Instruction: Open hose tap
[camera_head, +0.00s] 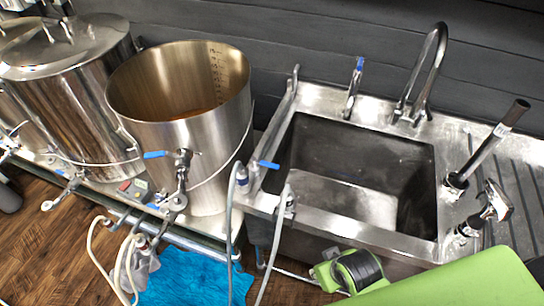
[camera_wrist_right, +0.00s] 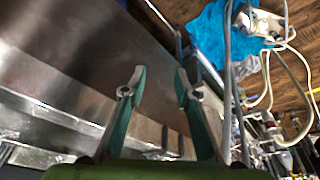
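A small tap with a blue lever (camera_head: 267,164) sits at the left rim of the sink. A grey hose (camera_head: 230,230) hangs from a fitting beside it. A second grey hose (camera_head: 275,240) hangs from a fitting on the sink's front left rim. I cannot tell for certain which fitting is the hose tap. In the right wrist view my right gripper (camera_wrist_right: 160,78) has its two green fingers apart with nothing between them. It is beside the steel sink front, and a grey hose (camera_wrist_right: 228,90) runs past to its right. My left gripper is not in view.
The steel sink (camera_head: 310,250) has a tall faucet (camera_head: 430,75) and another blue-handled tap (camera_head: 355,85) at the back. An open steel kettle (camera_head: 130,110) with a blue-levered valve (camera_head: 155,155) stands left. A blue cloth (camera_head: 185,280) lies on the wooden floor.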

